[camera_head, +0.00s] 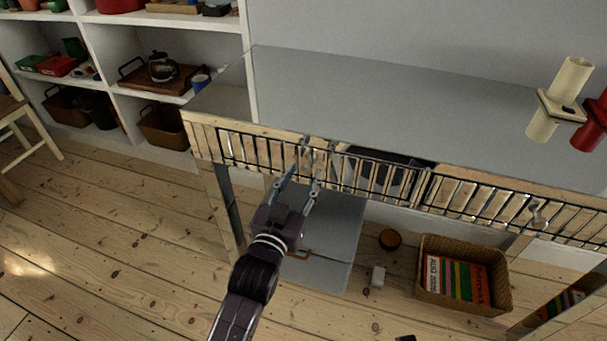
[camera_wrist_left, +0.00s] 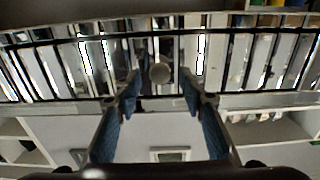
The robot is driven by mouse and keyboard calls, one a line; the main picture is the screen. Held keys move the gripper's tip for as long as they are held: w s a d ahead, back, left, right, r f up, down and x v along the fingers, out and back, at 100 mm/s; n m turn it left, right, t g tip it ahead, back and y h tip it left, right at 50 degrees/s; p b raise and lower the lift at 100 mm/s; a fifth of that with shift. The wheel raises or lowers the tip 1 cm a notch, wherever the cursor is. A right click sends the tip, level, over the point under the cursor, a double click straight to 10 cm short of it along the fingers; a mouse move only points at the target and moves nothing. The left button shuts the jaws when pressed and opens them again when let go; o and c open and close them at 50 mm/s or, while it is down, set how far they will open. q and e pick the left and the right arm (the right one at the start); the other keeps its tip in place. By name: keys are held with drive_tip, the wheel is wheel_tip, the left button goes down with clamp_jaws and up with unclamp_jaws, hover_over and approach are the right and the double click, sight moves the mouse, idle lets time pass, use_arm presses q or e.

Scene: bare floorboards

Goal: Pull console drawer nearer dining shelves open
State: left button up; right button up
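The grey console (camera_head: 400,100) runs across the head view, with slatted, shiny drawer fronts under its top. The drawer front nearer the shelves (camera_head: 240,147) is on the left; it also fills the upper wrist view (camera_wrist_left: 60,70). Its round knob (camera_wrist_left: 160,72) shows between my fingertips in the wrist view. My left gripper (camera_head: 310,163) is in front of this drawer, fingers pointing at it. In the wrist view the fingers (camera_wrist_left: 161,92) are apart, one each side of the knob, with no clear contact. Whether the drawer is slightly open is unclear. My right gripper is out of view.
White shelves (camera_head: 105,18) stand at the left, with a chair (camera_head: 25,130) beside them. A second drawer knob (camera_head: 537,210) is at the right. Candle-like holders (camera_head: 560,95) stand on the console. A wicker basket (camera_head: 455,302) sits below. The floor in front is mostly clear.

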use_arm(q)
drive_tip(key=shift+x, duration=0.85)
drive_tip(key=shift+c, duration=0.2)
clamp_jaws()
